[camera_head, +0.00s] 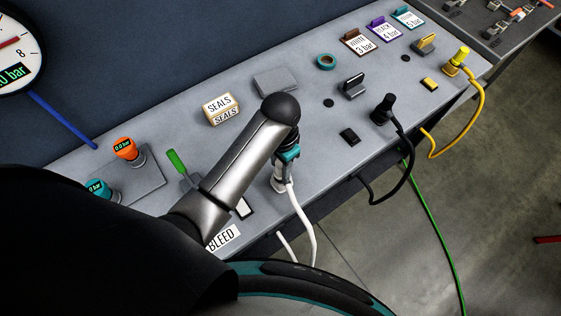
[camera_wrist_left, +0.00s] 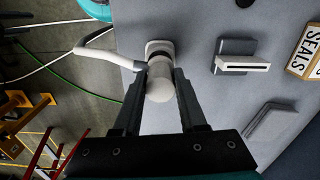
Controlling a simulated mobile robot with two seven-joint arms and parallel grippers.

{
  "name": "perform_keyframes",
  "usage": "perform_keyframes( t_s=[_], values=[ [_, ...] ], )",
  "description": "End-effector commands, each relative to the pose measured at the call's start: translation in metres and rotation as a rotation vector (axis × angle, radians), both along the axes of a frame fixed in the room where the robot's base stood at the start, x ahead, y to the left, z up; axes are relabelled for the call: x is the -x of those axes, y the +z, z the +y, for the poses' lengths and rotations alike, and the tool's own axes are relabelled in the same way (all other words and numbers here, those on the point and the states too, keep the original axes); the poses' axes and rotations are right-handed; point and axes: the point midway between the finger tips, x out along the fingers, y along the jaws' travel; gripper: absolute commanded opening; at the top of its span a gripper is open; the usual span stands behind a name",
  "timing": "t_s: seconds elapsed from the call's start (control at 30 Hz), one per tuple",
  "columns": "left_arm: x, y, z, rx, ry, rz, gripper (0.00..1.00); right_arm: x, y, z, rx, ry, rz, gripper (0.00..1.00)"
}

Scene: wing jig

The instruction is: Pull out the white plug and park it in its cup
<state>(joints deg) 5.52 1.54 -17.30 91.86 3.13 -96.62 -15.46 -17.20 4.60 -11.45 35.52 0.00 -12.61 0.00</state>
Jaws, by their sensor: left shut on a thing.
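The white plug (camera_head: 279,182) is near the front edge of the bench, with a white cable running down from it over the edge. In the left wrist view, the plug's rounded end (camera_wrist_left: 161,80) is between the two fingers, and a white base (camera_wrist_left: 159,47) shows behind it. My left gripper (camera_head: 284,160) reaches down from above and is shut on the plug; in the wrist view its fingers (camera_wrist_left: 160,88) are on either side of it. I cannot tell whether the plug is seated or lifted. I cannot make out its cup. My right gripper is not in view.
A black plug (camera_head: 383,108) and a yellow plug (camera_head: 458,60) with cables stand to the right on the bench (camera_head: 300,115).

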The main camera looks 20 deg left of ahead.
Motion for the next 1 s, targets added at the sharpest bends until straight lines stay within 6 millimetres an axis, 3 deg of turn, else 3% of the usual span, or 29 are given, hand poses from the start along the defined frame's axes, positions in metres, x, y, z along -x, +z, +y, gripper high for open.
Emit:
perform_keyframes(
  t_s=[1.0],
  values=[
    [0.0,-0.02,0.0,0.0,0.0,0.0,0.0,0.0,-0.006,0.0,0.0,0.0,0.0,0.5]
  ],
)
